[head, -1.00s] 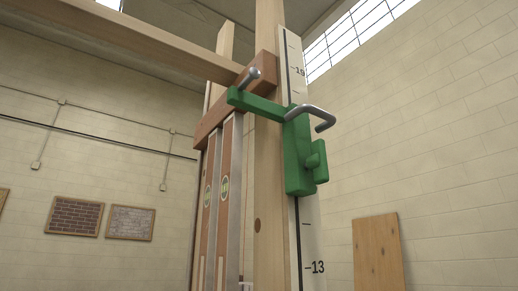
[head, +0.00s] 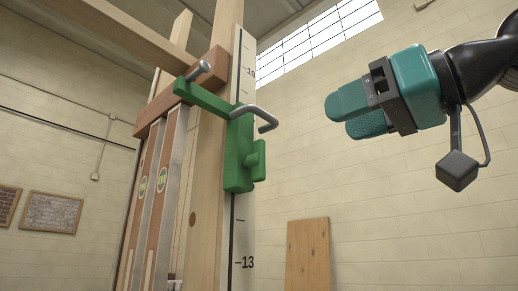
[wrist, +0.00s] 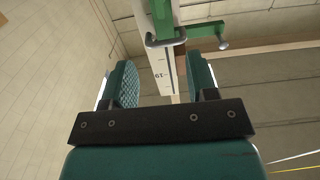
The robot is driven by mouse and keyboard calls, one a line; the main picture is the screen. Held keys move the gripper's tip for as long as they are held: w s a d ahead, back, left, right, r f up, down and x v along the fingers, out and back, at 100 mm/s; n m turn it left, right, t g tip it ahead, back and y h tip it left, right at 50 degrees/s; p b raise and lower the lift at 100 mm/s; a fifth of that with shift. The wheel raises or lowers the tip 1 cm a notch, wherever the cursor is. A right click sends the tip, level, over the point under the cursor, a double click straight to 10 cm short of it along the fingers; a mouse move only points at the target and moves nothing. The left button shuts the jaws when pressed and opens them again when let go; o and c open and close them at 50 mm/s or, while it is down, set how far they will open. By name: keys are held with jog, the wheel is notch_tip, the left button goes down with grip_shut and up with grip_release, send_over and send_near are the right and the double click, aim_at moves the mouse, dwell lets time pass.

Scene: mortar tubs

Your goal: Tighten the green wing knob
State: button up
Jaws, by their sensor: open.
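The green wing knob (head: 257,160) sits on the right side of a green bracket (head: 237,150) with a bent grey rod (head: 254,114), mounted on the wooden post. My gripper (head: 342,117) is at the right of the head view, open and empty, its teal fingers pointing left towards the bracket. It is clear of the knob and higher in the picture. In the wrist view the bracket (wrist: 163,14) and rod (wrist: 165,41) show at the top, beyond the gap between the open fingers (wrist: 160,78). I cannot make out the knob in the wrist view.
A white scale strip (head: 244,232) runs along the wooden post (head: 207,195). Spirit levels (head: 164,205) stand left of it, below a wooden crosspiece. A wooden board (head: 308,255) leans on the block wall behind. The space between gripper and bracket looks clear.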

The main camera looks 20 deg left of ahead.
aim_at(264, 147)
jog(key=p+x, duration=0.6)
jog(key=x, duration=0.9)
jog(key=shift+r, duration=0.1)
jog(key=shift+w+a, duration=0.15)
jog(key=shift+a, duration=0.2)
jog(key=c, duration=0.9)
